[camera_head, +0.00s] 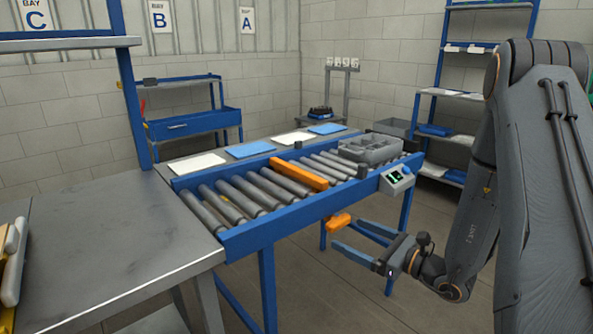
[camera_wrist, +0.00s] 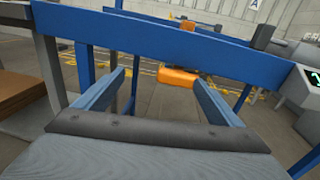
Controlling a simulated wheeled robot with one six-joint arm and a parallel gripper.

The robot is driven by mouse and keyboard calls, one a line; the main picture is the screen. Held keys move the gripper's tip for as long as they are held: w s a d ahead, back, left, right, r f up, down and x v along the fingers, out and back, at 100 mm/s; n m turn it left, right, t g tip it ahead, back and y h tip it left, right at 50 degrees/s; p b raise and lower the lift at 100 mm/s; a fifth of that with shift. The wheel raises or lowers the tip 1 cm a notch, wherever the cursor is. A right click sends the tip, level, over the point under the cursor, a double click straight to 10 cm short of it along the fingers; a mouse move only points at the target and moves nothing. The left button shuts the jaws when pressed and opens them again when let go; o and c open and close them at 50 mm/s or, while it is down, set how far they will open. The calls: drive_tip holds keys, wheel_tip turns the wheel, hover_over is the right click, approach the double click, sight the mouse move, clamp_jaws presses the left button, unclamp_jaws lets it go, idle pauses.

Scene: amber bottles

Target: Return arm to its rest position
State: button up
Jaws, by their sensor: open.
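My gripper (camera_head: 349,234) is open, with its two blue fingers spread apart and nothing held between them. It hangs low in front of the conveyor's (camera_head: 262,232) blue side rail, at the end of my dark grey arm. In the wrist view the fingers (camera_wrist: 160,77) reach forward below a blue rail (camera_wrist: 180,45). An orange piece (camera_head: 338,221) shows just beyond the fingertips. It also shows in the wrist view (camera_wrist: 178,77), beyond the gap between the fingers; I cannot tell what it is. No amber bottle can be made out.
A grey compartment tray (camera_head: 370,150) sits at the conveyor's far end, past an orange bar (camera_head: 299,174) across the rollers. A control box (camera_head: 397,179) juts from the near rail. A grey table (camera_head: 110,245) stands left. Open floor lies below and in front of my gripper.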

drive_tip(key=s+a+r+n+g+y+p, duration=0.2)
drive_tip(key=s+a+r+n+g, duration=0.3)
drive_tip(key=s+a+n+g, duration=0.5)
drive_tip(key=s+a+n+g+h+p, duration=0.2)
drive_tip(key=s+n+g+h, duration=0.3)
drive_tip(key=s, duration=0.8)
drive_tip(key=s+d+r+n+t+h+p, duration=0.1)
drive_tip(key=d+r+n+h+p, duration=0.1)
drive_tip(key=d+r+n+h, duration=0.1)
drive_tip(key=s+d+r+n+t+h+p, duration=0.1)
drive_tip(key=s+d+r+n+h, duration=0.1)
drive_tip(key=d+n+h, duration=0.4)
drive_tip(key=shift+d+r+n+p, duration=0.4)
drive_tip(key=shift+r+n, duration=0.1)
drive_tip(key=shift+n, duration=1.1)
drive_tip(key=shift+s, duration=0.1)
